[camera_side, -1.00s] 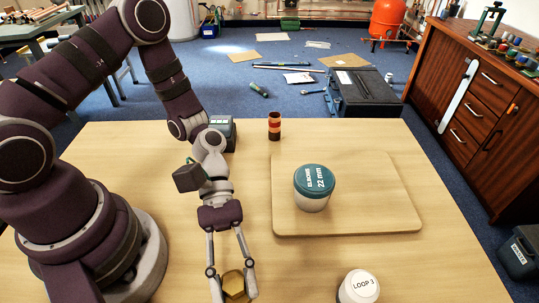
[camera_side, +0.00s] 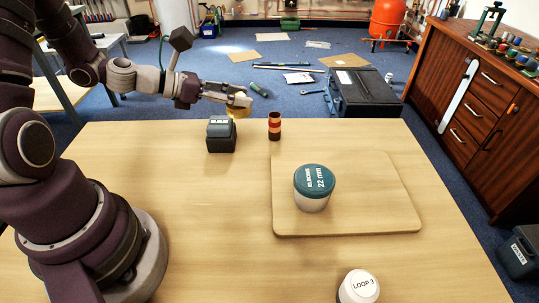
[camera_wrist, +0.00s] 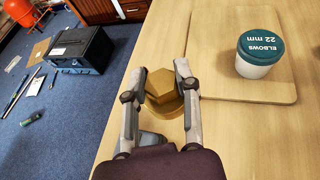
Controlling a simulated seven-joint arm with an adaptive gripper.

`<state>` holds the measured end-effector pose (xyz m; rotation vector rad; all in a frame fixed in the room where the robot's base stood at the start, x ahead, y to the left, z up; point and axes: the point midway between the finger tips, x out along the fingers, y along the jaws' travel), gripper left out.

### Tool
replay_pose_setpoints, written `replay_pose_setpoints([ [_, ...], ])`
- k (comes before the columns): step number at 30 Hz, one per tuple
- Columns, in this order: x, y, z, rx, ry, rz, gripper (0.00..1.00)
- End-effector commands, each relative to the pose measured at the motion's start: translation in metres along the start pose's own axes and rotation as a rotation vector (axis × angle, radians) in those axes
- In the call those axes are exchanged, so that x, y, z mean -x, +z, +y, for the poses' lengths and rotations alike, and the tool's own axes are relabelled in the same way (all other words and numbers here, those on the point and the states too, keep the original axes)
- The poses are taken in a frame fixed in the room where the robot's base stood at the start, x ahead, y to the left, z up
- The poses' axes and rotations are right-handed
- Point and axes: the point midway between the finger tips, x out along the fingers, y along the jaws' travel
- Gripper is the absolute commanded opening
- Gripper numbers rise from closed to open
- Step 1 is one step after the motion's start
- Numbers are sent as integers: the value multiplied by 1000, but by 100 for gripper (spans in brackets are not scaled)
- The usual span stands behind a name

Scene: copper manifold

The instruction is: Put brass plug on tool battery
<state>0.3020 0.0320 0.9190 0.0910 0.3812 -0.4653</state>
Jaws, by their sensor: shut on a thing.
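The brass plug (camera_side: 239,105) is a gold-coloured hexagonal piece with a wider round flange. My gripper (camera_side: 236,97) is shut on it and holds it in the air, above and slightly right of the tool battery in the side view. The wrist view shows the plug (camera_wrist: 158,85) between the two fingers of my gripper (camera_wrist: 163,84). In the wrist view a dark grey piece, likely the battery (camera_wrist: 151,139), shows partly beneath the gripper; the rest is hidden.
A teal-lidded elbows tub (camera_side: 313,188) sits on the wooden board (camera_side: 370,205). A white "LOOP 3" container (camera_side: 358,288) is at the front edge. The table's middle left is clear.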

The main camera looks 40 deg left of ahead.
Motion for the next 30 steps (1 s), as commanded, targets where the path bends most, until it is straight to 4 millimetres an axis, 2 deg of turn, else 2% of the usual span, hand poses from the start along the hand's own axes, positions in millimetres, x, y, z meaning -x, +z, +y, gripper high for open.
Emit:
replay_pose_setpoints([
  [1, 9, 3, 19, 27, 88, -1, 0],
  [3, 21, 6, 41, 70, 191, 0, 0],
  [7, 35, 8, 63, 119, 299, 0, 0],
  [22, 10, -59, 67, 135, 315, 2, 0],
  [25, 8, -66, 67, 131, 316, 1, 0],
  [30, 7, -66, 67, 128, 316, 1, 0],
])
